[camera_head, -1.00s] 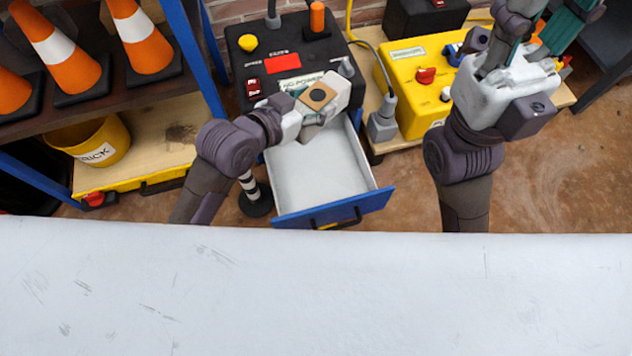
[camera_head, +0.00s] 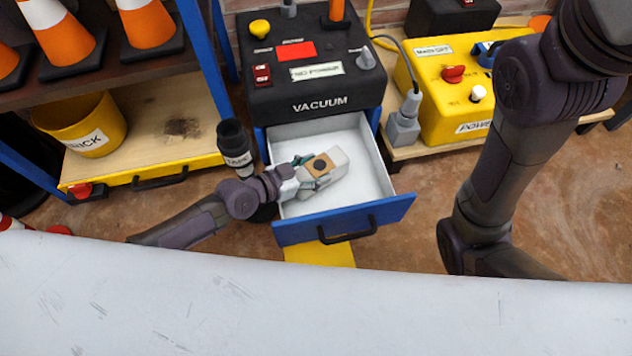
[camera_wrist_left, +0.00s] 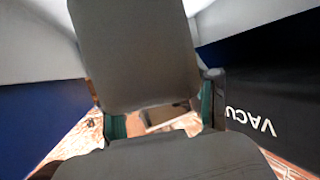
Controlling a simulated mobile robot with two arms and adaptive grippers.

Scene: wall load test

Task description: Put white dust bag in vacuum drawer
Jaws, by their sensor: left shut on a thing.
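The white dust bag (camera_head: 338,163), with a tan square plate and dark round hole on its top, is within the open vacuum drawer's outline in the head view. My left gripper (camera_head: 304,172) is shut on it, coming in from the left over the drawer's side. I cannot tell whether the bag touches the drawer floor. The drawer (camera_head: 365,170) has a white inside and a blue front, and is pulled out below the black vacuum unit (camera_head: 325,85). My right gripper is out of view.
A shelf with orange cones (camera_head: 150,22) and a yellow bucket (camera_head: 85,122) is at left. A pale surface (camera_head: 300,310) crosses the front.

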